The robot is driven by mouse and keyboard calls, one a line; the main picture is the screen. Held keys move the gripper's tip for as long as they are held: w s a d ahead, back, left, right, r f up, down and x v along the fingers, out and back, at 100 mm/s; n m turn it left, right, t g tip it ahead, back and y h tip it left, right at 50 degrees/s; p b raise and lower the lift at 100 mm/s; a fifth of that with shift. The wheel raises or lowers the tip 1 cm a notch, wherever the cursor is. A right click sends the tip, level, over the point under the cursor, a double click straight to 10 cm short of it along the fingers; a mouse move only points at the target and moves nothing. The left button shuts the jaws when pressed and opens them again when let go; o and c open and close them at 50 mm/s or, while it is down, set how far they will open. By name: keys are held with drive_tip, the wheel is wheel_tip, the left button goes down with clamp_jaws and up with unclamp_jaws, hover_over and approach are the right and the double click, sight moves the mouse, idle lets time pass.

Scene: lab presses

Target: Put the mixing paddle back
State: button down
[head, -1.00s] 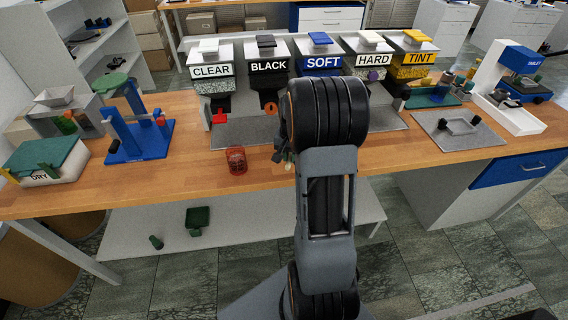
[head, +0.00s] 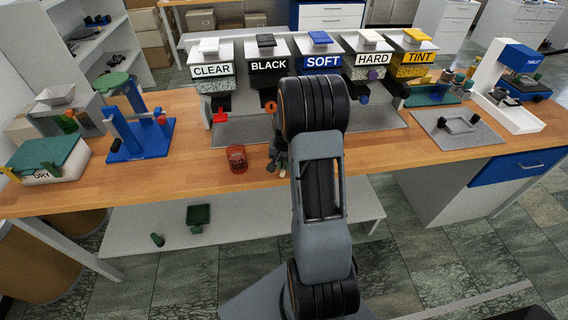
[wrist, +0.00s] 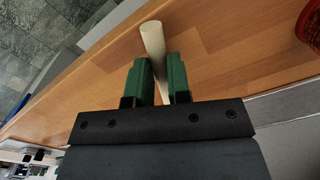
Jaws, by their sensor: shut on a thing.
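The mixing paddle (wrist: 153,38) shows in the wrist view as a pale cream rod with a rounded end. My gripper (wrist: 161,78) is shut on it, with a green fingertip on each side of the rod. The rod's end sticks out past the fingertips, over the wooden bench near its front edge. The rest of the paddle is hidden by the gripper. In the head view my gripper (head: 279,160) is partly hidden behind my arm, just right of the red cup (head: 236,159). The cup also shows at the wrist view's top right corner (wrist: 310,25).
Dispensers labelled CLEAR, BLACK, SOFT, HARD and TINT (head: 411,70) stand behind a grey mat (head: 240,130). A blue stand (head: 140,140) and a DRY box (head: 48,160) are at left. A grey plate (head: 455,135) and a white-blue press (head: 510,85) are at right.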

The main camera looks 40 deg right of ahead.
drive_tip(key=c, duration=1.1)
unclamp_jaws()
drive_tip(key=shift+f, duration=0.1)
wheel_tip(320, 180, up, 11)
drive_tip(key=b, duration=0.1)
drive_tip(key=s+a+r+n+t, duration=0.1)
drive_tip(key=s+a+r+n, duration=0.1)
drive_tip(key=s+a, duration=0.3)
drive_tip(key=s+a+r+n+t, duration=0.1)
drive_tip(key=s+a+n, duration=0.3)
drive_tip(key=a, duration=0.4)
drive_tip(key=s+a+r+n+t, duration=0.1)
drive_tip(key=s+a+r+n, duration=0.2)
drive_tip(key=s+a+r, duration=0.1)
drive_tip(key=shift+s+a+n+t, duration=0.2)
drive_tip(key=shift+s+a, duration=0.25)
drive_tip(key=shift+a, duration=0.2)
drive_tip(key=shift+s+a+n+t, duration=0.2)
drive_tip(key=shift+s+a, duration=0.25)
drive_tip(key=shift+a, duration=0.2)
